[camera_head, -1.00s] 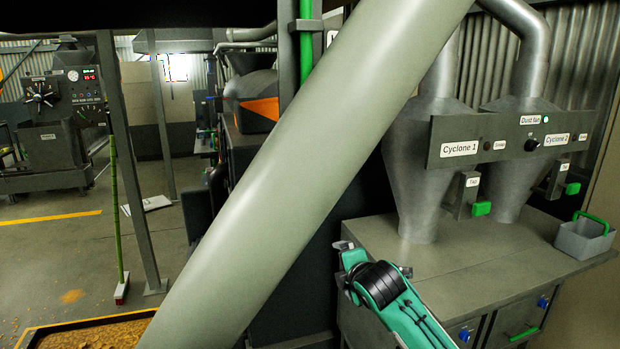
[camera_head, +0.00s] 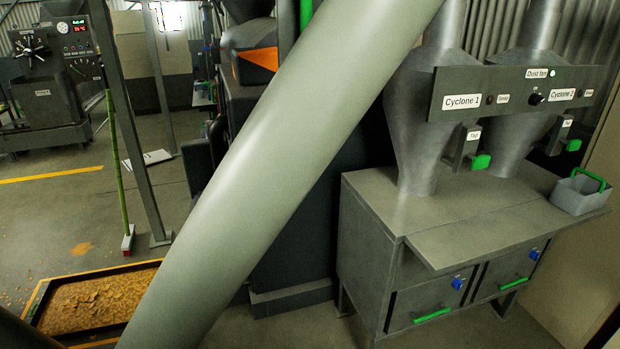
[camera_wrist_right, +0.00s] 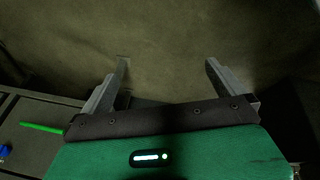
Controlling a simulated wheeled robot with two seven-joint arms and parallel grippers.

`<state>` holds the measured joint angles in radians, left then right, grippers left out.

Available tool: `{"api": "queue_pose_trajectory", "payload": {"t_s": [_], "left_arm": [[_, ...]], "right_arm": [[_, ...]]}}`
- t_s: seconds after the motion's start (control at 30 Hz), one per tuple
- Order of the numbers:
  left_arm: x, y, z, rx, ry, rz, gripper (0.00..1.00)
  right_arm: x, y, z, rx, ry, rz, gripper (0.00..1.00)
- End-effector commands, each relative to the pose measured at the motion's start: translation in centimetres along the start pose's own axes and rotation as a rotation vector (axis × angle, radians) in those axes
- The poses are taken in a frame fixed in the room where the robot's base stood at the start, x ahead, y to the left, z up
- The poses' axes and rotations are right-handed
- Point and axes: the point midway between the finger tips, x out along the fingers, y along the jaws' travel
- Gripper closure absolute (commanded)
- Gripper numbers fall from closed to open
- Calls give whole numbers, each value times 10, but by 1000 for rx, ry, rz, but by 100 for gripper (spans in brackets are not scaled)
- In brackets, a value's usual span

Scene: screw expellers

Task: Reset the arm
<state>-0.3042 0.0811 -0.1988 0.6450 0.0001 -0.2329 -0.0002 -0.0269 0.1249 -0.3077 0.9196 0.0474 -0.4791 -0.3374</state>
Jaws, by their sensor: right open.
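My right gripper (camera_wrist_right: 168,72) shows in the right wrist view with its two grey fingers spread wide. Nothing is between the fingers. A dim, plain brownish surface fills the view beyond them. The right arm does not show clearly in the head view. My left gripper is in neither view.
A grey cabinet (camera_head: 465,230) with green-handled drawers stands at the right under the Cyclone 1 and Cyclone 2 panel (camera_head: 510,92). A grey bin (camera_head: 577,197) sits on its right end. A large slanted pipe (camera_head: 270,170) crosses the middle. A tray of brown flakes (camera_head: 92,300) lies lower left.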

Motion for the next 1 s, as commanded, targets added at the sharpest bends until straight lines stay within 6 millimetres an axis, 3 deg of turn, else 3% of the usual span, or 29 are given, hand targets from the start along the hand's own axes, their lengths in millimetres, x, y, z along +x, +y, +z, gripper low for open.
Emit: {"api": "queue_pose_trajectory", "payload": {"t_s": [0.03, 0.2, 0.3, 0.43, 0.6, 1.0], "left_arm": [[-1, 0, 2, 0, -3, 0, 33], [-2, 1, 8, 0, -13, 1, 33], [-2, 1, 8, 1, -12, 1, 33], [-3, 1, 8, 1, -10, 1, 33], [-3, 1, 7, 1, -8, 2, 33], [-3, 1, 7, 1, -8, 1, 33]], "right_arm": [[4, -23, 39, 48, -38, -20, 0], [2, -87, 152, 207, -141, -59, 0], [-8, -122, 209, 287, -197, -74, 0], [-22, -156, 263, 364, -250, -86, 0], [-32, -176, 294, 411, -281, -91, 0], [-33, -178, 296, 415, -283, -91, 0]]}}
